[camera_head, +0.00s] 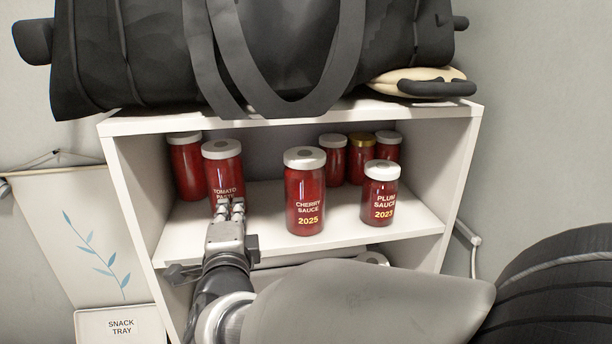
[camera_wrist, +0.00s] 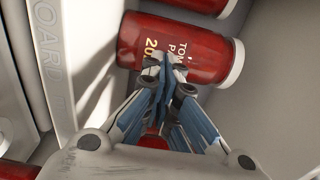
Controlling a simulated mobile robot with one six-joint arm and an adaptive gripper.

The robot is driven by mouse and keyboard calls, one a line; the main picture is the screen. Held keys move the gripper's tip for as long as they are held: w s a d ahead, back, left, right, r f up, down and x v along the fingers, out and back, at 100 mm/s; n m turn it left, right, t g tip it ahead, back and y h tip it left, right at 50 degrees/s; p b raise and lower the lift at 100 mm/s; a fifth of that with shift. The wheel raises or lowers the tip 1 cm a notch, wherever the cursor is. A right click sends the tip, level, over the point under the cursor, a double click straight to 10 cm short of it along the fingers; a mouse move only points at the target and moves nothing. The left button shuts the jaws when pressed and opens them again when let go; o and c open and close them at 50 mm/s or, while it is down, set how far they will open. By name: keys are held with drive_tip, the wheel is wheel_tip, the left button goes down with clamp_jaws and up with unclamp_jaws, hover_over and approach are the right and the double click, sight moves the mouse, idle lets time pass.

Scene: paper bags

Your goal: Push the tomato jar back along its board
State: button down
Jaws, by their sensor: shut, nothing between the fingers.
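The tomato jar (camera_head: 223,168) is red with a white lid and a label reading "TOMATO PASTE". It stands upright at the left of the shelf board (camera_head: 268,210), in front of another red jar. My gripper (camera_head: 229,209) is shut and empty, its fingertips at the lower front of the tomato jar and hiding part of its label. In the wrist view the tomato jar (camera_wrist: 178,48) lies across the top, and the shut fingertips (camera_wrist: 167,68) are at its label, touching it or very close; I cannot tell which.
A jar labelled "CHERRY SAUCE" (camera_head: 305,195) stands right of the tomato jar, and a "PLUM SAUCE" jar (camera_head: 381,195) farther right. A red jar (camera_head: 186,168) stands behind it at left. The cabinet's left wall (camera_head: 131,196) is close by. A black bag (camera_head: 300,50) sits on top.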

sight(232, 199)
drive_tip(key=shift+w, duration=0.4)
drive_tip(key=b+x, duration=0.2)
drive_tip(key=x, duration=0.1)
drive_tip(key=shift+w+a+f, duration=0.1)
drive_tip(key=shift+w+f, duration=0.05)
drive_tip(key=shift+w, duration=0.15)
drive_tip(key=shift+w+a, duration=0.1)
drive_tip(key=shift+w, duration=0.15)
drive_tip(key=shift+s, duration=0.15)
